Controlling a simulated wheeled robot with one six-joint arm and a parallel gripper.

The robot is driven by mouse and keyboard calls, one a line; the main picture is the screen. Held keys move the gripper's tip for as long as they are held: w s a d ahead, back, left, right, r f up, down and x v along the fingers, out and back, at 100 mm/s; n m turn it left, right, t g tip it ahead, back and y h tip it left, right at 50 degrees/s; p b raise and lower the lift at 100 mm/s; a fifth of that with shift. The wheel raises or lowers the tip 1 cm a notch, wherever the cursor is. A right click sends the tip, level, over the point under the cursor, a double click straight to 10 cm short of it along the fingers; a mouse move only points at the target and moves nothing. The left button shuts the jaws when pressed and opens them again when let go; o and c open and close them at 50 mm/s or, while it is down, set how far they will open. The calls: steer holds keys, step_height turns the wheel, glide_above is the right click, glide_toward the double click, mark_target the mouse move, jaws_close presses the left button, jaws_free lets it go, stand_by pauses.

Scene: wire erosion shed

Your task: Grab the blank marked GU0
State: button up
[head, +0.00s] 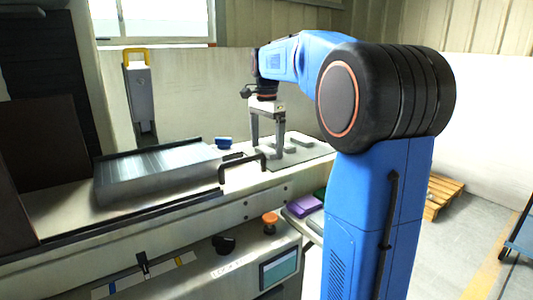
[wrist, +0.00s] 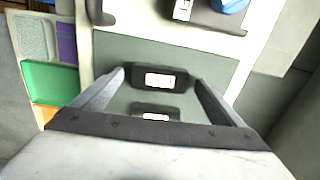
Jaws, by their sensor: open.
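Two dark grey blanks with white labels lie on a grey-green mat (wrist: 215,68) in the wrist view. The farther blank (wrist: 180,82) lies between my fingertips. The nearer blank (wrist: 140,107) is closer to the palm and partly hidden by it. The label marks are too small to read, so I cannot tell which is GU0. My gripper (wrist: 160,77) is open, with one finger on each side of the blanks. In the head view my gripper (head: 267,142) points down over the mat (head: 314,151), with grey blanks (head: 298,139) beside it.
A black handle (head: 243,163) and a blue object (head: 223,143) are left of the mat. A ribbed metal block (head: 150,172) lies farther left. Purple (wrist: 66,42), green (wrist: 50,82) and orange (wrist: 44,114) bins stand beside the bench.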

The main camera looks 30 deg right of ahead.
steer(key=shift+f, duration=0.1)
steer(key=c, duration=1.6)
steer(key=shift+o, duration=0.2)
